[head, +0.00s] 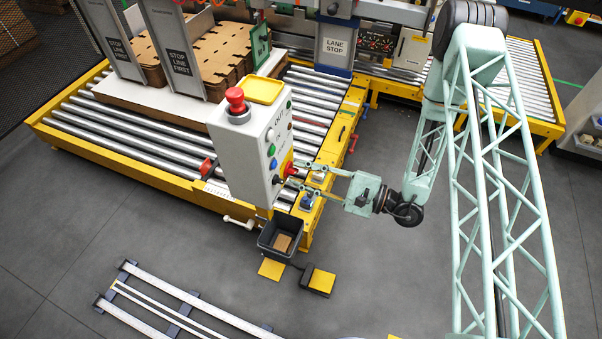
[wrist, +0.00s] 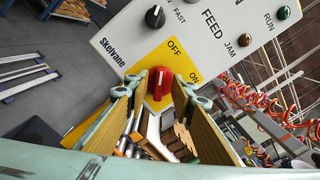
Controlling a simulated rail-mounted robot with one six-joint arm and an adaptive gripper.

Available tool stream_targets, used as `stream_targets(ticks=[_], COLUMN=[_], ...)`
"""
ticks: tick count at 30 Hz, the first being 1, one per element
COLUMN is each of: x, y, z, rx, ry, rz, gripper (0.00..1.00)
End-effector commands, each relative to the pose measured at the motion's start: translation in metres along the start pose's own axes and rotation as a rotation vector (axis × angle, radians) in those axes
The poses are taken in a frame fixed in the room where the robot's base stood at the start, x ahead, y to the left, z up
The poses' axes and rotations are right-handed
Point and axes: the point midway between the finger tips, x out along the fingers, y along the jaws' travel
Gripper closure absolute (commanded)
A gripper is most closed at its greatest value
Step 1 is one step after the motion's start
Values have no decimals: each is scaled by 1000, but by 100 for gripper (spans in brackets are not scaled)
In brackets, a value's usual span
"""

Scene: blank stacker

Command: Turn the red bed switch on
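The red bed switch (wrist: 160,83) is a rotary knob on a yellow plate of the white control box (head: 245,140). The plate is printed OFF and ON. In the wrist view the knob's grip runs nearly upright, its top end nearer the OFF print than the ON print. In the head view the switch (head: 288,169) is on the box's right-hand face. My gripper (head: 306,178) reaches to it from the right. In the wrist view my gripper (wrist: 161,88) is open, its two fingers on either side of the knob, with gaps visible. Contact is not clear.
A black FEED selector (wrist: 155,17), a JAM lamp (wrist: 244,40) and a RUN lamp (wrist: 283,12) share the panel. A red mushroom button (head: 236,98) tops the box. A dark bin (head: 281,240) stands below. Red coiled hoses (wrist: 260,103) show at the right in the wrist view.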

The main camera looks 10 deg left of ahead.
Motion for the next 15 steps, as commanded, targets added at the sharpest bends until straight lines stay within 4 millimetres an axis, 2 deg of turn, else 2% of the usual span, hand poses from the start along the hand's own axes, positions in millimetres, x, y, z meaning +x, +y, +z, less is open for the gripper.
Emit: stream_targets(ticks=[10, 15], x=[1, 1], y=[0, 0], z=[0, 0], rx=[0, 0], ry=[0, 0], rz=[0, 0], gripper=[77, 93])
